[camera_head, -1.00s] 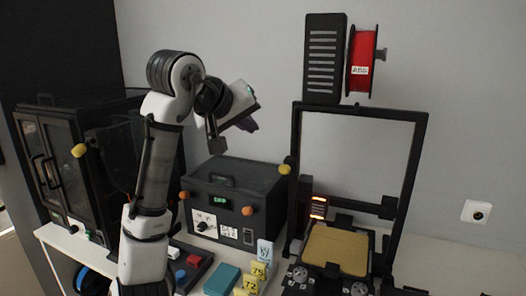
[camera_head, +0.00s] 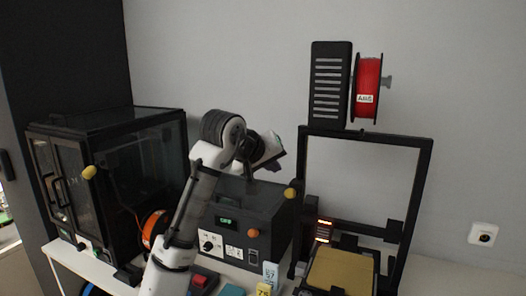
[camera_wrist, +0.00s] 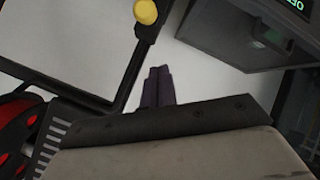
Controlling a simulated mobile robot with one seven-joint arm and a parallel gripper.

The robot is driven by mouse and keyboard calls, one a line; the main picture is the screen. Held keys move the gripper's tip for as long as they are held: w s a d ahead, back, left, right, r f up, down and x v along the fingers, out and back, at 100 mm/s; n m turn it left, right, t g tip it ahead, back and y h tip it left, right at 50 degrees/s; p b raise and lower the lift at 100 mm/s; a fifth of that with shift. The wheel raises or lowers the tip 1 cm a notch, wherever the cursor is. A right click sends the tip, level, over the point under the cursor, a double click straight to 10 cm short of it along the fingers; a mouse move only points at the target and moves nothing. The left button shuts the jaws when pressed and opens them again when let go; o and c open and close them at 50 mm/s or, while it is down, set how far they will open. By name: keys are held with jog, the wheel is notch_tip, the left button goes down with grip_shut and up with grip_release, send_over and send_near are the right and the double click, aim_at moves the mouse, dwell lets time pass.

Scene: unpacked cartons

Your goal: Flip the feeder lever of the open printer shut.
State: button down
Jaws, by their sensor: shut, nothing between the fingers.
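The open printer (camera_head: 427,185) is a black upright frame with a tan bed (camera_head: 342,270). A lever with a yellow ball knob (camera_head: 291,193) sits at its left post; it also shows in the wrist view (camera_wrist: 146,12), on a short dark arm at the frame's corner. My gripper (camera_head: 272,165) is shut and empty, above and a little left of the knob in the head view. In the wrist view its dark purple fingertips (camera_wrist: 159,72) are together, below the knob and apart from it. The lever's pivot is not clear.
A dark box with a green display (camera_head: 225,221) stands left of the open printer. An enclosed printer (camera_head: 105,185) with its own yellow knob (camera_head: 89,172) is at the far left. A red spool (camera_head: 368,85) hangs above the frame. Small blocks lie in front.

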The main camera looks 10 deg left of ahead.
aim_at(292, 194)
jog(key=shift+s+d+f+p, duration=0.35)
jog(key=shift+d+f, duration=0.2)
jog(key=shift+f, duration=0.35)
jog(key=shift+s+d+f+p, duration=0.3)
jog(key=shift+d+f, duration=0.25)
jog(key=shift+f, duration=0.3)
jog(key=shift+f, duration=0.1)
jog(key=shift+s+f+t+h+b, duration=0.15)
jog(key=shift+t+h+b, duration=0.15)
jog(key=shift+t+b, duration=0.6)
jog(key=shift+s+a+f+t+h+b, duration=0.1)
jog(key=shift+s+f+t+h+b, duration=0.2)
jog(key=shift+b, duration=1.1)
